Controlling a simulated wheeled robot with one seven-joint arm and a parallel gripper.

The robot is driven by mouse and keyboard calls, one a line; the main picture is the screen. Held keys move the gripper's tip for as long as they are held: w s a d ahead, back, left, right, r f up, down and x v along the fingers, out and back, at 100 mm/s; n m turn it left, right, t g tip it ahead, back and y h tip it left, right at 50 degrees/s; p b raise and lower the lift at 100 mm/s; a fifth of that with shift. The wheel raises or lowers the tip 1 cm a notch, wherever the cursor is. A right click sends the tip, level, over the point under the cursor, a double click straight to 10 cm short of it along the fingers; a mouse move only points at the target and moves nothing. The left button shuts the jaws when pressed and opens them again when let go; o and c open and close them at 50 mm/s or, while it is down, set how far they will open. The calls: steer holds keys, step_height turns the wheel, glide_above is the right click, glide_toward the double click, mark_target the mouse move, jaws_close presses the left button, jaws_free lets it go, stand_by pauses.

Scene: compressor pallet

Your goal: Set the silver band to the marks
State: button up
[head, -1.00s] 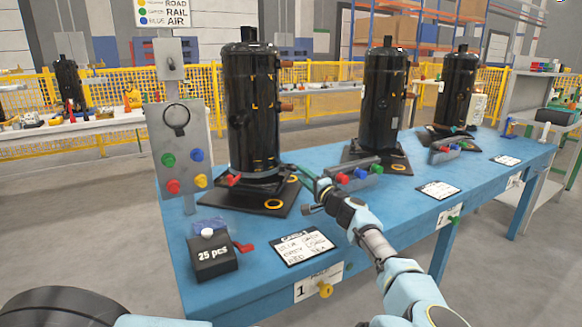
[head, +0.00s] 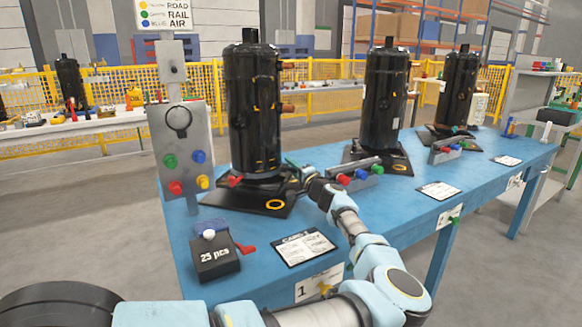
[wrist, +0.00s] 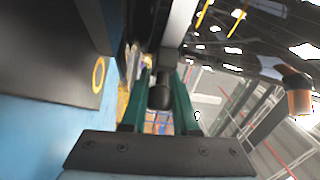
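The nearest black compressor (head: 252,110) stands upright on a dark base plate (head: 232,203) on the blue table, with small orange marks on its side. I cannot pick out the silver band for certain; a grey metal strip (wrist: 182,32) shows past the fingertips in the wrist view. My gripper (head: 303,174) is low, at the right of this compressor's foot. In the wrist view its two green fingers (wrist: 160,78) stand a little apart, with a dark rounded knob (wrist: 160,97) between them. Whether they touch the knob is unclear.
A button panel (head: 182,145) stands left of the compressor. A rail with coloured knobs (head: 352,176) is close right of my gripper. A black box (head: 214,260) and a card (head: 304,246) lie in front. Two more compressors (head: 385,100) stand farther right.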

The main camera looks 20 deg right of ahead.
jaws_close()
stand_by(1.1)
